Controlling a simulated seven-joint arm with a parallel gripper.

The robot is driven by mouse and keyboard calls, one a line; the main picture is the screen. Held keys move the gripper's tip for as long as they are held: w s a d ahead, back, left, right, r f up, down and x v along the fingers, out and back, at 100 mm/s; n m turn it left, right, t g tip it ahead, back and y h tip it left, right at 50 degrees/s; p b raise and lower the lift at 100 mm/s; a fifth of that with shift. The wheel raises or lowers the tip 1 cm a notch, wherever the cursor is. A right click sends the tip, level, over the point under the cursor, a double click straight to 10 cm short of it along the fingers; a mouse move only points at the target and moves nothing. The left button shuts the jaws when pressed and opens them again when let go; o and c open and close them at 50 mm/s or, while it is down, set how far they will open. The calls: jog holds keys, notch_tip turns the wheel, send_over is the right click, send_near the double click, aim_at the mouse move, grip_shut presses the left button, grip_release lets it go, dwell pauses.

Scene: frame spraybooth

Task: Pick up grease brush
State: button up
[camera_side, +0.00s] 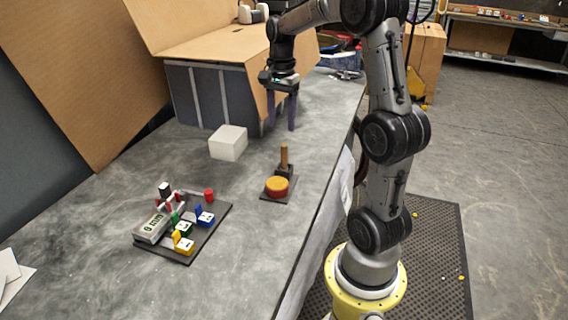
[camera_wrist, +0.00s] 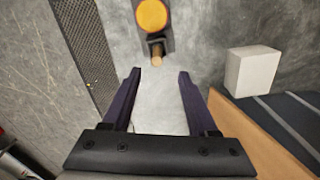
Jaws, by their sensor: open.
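The grease brush shows as an upright brown wooden handle (camera_side: 284,156) in a small black holder (camera_side: 285,171). It stands behind a round tin (camera_side: 277,186) with a yellow-orange top and red side, on a dark base plate. Its lower end is hidden in the holder. My gripper (camera_side: 281,120) is open and empty, pointing down, above and behind the brush in the side view. In the wrist view, the handle (camera_wrist: 157,58) lies just ahead of the open fingertips (camera_wrist: 158,75), roughly centred between them and apart from them.
A white block (camera_side: 228,142) stands left of the brush; it also shows in the wrist view (camera_wrist: 252,70). A board with coloured blocks (camera_side: 205,234) lies at front left. A large cardboard box (camera_side: 215,48) stands behind. The grey table (camera_side: 120,275) has clear room around the brush.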

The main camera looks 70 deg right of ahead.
send_over(284, 167)
jog(key=f, duration=0.4)
jog(key=w+f, duration=0.1)
jog(key=f, duration=0.2)
jog(key=shift+d+f, duration=0.1)
jog(key=shift+d, duration=0.2)
jog(key=shift+s+d+f, duration=0.1)
jog(key=shift+s+f, duration=0.05)
jog(key=shift+f, duration=1.15)
jog(key=shift+s+d+f, duration=0.1)
jog(key=shift+s+f, duration=0.05)
jog(key=shift+f, duration=1.1)
grip_shut()
